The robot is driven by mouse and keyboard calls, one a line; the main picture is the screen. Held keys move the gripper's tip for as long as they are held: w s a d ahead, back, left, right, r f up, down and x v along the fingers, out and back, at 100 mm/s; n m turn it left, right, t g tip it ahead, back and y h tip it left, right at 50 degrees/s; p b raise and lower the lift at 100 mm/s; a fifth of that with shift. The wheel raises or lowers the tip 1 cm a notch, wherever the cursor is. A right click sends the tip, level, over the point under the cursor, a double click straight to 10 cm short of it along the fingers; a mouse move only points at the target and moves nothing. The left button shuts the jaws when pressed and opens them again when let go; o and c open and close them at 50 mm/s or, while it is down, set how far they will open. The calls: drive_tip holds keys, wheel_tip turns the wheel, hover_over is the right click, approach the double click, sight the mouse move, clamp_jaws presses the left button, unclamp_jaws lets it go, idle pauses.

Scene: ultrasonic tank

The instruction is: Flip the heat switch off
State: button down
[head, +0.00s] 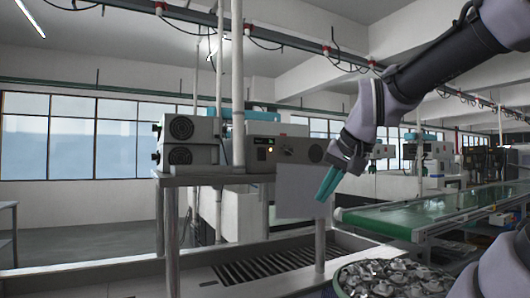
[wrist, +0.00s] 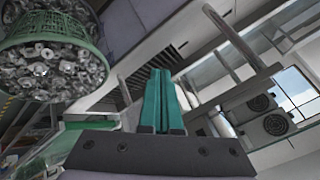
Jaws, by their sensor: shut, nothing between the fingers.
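A grey control box (head: 270,151) stands on a metal shelf left of centre in the head view. Its front has a small dark panel (head: 262,153) with a green light, a dark knob (head: 287,151) and a round vent. The heat switch cannot be made out on it, nor whether it is on or off. My gripper (head: 325,186), with teal fingers, is shut and empty. It appears to the right of and below the box front, apart from it and pointing down. In the wrist view, the closed fingers (wrist: 158,85) point away, with nothing between them.
Two stacked grey units with fans (head: 181,142) stand left of the box; they also show in the wrist view (wrist: 268,113). A metal post (head: 320,238) and a slatted tank bed (head: 265,268) lie below. A green basket (wrist: 45,45) of metal parts and a conveyor (head: 430,212) are nearby.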

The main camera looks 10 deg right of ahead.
drive_tip(key=w+r+m+t, duration=0.1)
drive_tip(key=w+r+m, duration=0.2)
drive_tip(key=w, duration=0.9)
drive_tip(key=w+r+m+t+y, duration=0.1)
drive_tip(key=w+r+m+t, duration=0.1)
drive_tip(key=w+r, duration=0.5)
drive_tip(key=w+r+m+t, duration=0.1)
drive_tip(key=w+r+m, duration=0.3)
drive_tip(key=w, duration=1.2)
drive_tip(key=shift+w+a+r+t, duration=0.35)
drive_tip(key=shift+a+r+t, duration=0.1)
drive_tip(key=shift+r, duration=0.5)
drive_tip(key=shift+w+f, duration=0.1)
approach(262, 151)
wheel_tip(262, 151, down, 3)
drive_tip(key=w, duration=0.3)
drive_tip(key=w+a, duration=0.1)
drive_tip(key=shift+w, duration=0.4)
drive_tip(key=shift+w+a, duration=0.15)
drive_tip(key=shift+w, duration=0.3)
